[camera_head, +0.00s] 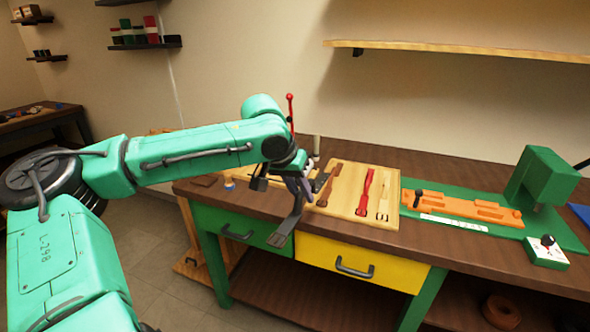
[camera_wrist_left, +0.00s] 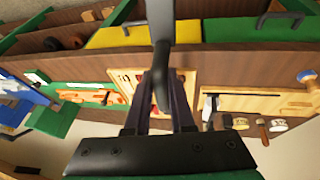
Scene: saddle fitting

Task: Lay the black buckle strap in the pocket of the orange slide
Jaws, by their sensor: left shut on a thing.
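The black buckle strap (camera_head: 293,219) hangs down from my left gripper (camera_head: 302,182), in front of the workbench's front edge. In the left wrist view the strap (camera_wrist_left: 160,30) runs up out of the frame from between the fingertips of the gripper (camera_wrist_left: 161,85), which is shut on it. The orange slide (camera_head: 465,207) lies on a green base plate (camera_head: 415,190) to the right, well apart from the strap. Its pocket is too small to make out clearly. The slide also shows small in the left wrist view (camera_wrist_left: 115,98). My right gripper is not in view.
A light wooden board (camera_head: 345,205) with a brown strap (camera_head: 327,187), a red strap (camera_head: 365,190) and a pale strap (camera_head: 384,190) lies between gripper and slide. A green press (camera_head: 543,180) stands behind the slide's right end. A switch box (camera_head: 546,252) sits at the front right.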

